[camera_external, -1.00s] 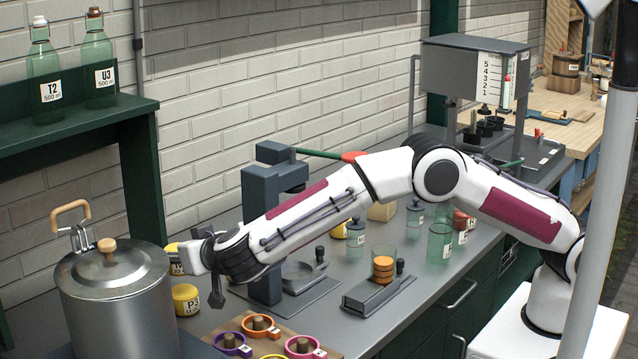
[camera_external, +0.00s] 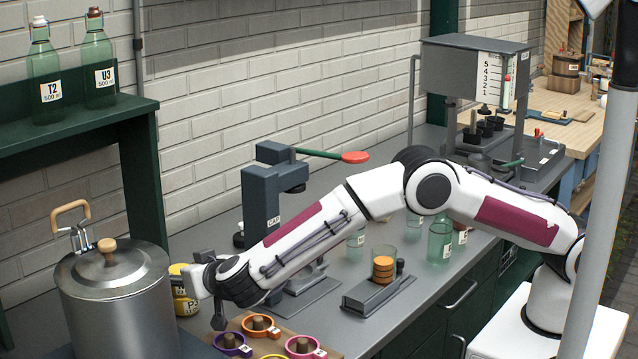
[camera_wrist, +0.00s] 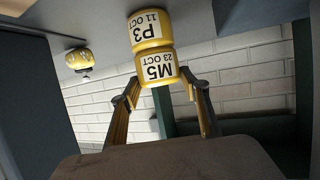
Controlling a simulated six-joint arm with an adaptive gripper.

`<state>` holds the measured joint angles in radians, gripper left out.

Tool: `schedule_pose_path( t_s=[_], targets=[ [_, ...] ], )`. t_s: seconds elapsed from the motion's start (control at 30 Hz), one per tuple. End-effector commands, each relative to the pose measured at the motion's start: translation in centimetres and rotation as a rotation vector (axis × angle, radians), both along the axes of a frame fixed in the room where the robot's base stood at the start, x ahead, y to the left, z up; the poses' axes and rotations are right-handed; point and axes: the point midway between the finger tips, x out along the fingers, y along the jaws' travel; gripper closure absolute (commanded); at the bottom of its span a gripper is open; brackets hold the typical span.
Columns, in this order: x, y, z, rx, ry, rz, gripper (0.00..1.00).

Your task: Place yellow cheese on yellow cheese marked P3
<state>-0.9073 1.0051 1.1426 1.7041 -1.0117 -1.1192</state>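A yellow cheese marked M5 (camera_wrist: 157,69) sits between the two fingertips of my gripper (camera_wrist: 160,77), which seem to touch it on both sides. The yellow cheese marked P3 (camera_wrist: 150,29) is directly against M5, in line with it; the wrist view is upside down, so M5 is on top of P3. In the external view, P3 (camera_external: 188,307) stands on the counter behind the metal pot, with M5 (camera_external: 178,279) above it, partly hidden by my gripper (camera_external: 205,291). I cannot see any gap between the cheeses.
Another yellow cheese (camera_wrist: 78,58) stands apart on the counter. A metal pot (camera_external: 115,300) is close at left. A dark press (camera_external: 262,195) stands behind my arm. Colored rings (camera_external: 260,326) lie on a board in front.

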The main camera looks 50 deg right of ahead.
Motion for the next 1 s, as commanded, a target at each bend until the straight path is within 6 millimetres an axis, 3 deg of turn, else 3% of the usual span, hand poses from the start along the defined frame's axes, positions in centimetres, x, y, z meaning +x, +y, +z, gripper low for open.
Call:
schedule_pose_path(
  t_s=[0.53,0.77,1.0],
  targets=[
    [0.0,0.0,0.4,0.002,0.0,-0.001,0.4],
    [-1.8,0.5,1.1,0.0,0.001,0.002,0.4],
    [-4.8,1.3,2.5,0.002,0.0,0.002,0.4]
  ],
)
